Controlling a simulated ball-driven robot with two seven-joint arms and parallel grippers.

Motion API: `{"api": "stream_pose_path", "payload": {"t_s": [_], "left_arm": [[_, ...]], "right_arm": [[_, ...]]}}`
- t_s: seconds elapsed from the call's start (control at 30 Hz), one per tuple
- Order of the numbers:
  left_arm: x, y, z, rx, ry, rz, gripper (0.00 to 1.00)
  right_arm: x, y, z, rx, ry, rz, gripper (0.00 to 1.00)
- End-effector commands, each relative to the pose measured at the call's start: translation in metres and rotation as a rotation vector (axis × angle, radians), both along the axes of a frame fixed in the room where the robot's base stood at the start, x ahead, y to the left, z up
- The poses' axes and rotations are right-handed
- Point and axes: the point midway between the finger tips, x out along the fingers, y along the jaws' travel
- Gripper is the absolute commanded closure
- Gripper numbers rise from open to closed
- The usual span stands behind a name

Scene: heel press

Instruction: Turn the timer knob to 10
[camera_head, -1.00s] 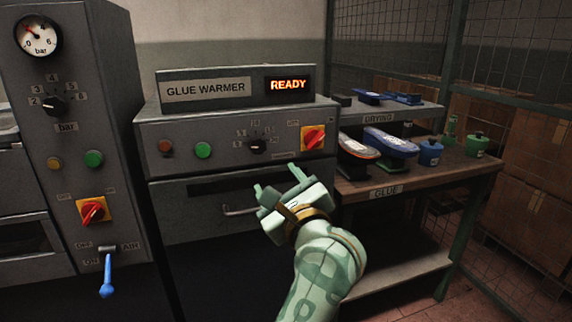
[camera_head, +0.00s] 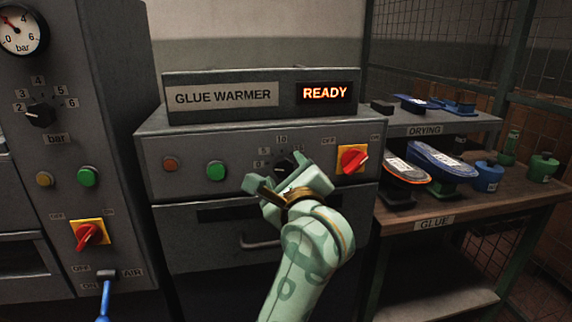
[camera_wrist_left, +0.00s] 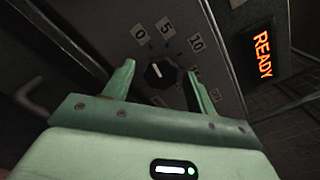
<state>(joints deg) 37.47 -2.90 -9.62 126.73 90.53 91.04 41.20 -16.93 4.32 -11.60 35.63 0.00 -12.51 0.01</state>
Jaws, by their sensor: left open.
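The timer knob (camera_head: 285,166) is a black dial on the glue warmer's front panel, partly hidden by my left gripper in the head view. It also shows in the left wrist view (camera_wrist_left: 157,75), with labels 0, 5 and 10 around its upper side. Its white pointer mark leans up and left, near the 0 side; the exact setting is hard to read. My left gripper (camera_head: 277,172) is open in front of the panel. In the left wrist view the two green fingers (camera_wrist_left: 160,68) appear on either side of the knob; contact cannot be told. My right gripper is out of view.
The glue warmer (camera_head: 147,147) has a lit READY display (camera_head: 325,93), a green button (camera_head: 216,171) and a red switch (camera_head: 352,159) right of the knob. Its drawer handle (camera_head: 258,243) lies below. A shelf with shoes (camera_head: 405,172) stands at right.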

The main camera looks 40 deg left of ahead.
Motion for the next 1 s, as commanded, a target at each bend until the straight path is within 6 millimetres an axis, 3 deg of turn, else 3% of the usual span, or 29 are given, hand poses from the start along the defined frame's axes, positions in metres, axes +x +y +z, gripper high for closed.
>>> {"api": "stream_pose_path", "payload": {"t_s": [0.3, 0.47, 0.5, 1.0], "left_arm": [[0.0, 0.001, 0.0, 0.001, 0.0, -0.001, 0.43], [0.0, 0.001, 0.0, 0.001, 0.0, -0.001, 0.85], [0.0, 0.001, 0.0, 0.001, 0.0, -0.001, 0.88], [-0.001, 0.001, 0.004, 0.079, 0.089, -0.001, 0.88]], "right_arm": [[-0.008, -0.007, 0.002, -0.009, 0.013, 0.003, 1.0], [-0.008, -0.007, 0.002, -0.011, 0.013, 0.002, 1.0], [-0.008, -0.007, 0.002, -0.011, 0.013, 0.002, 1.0], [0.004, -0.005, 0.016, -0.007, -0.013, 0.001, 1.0]]}}
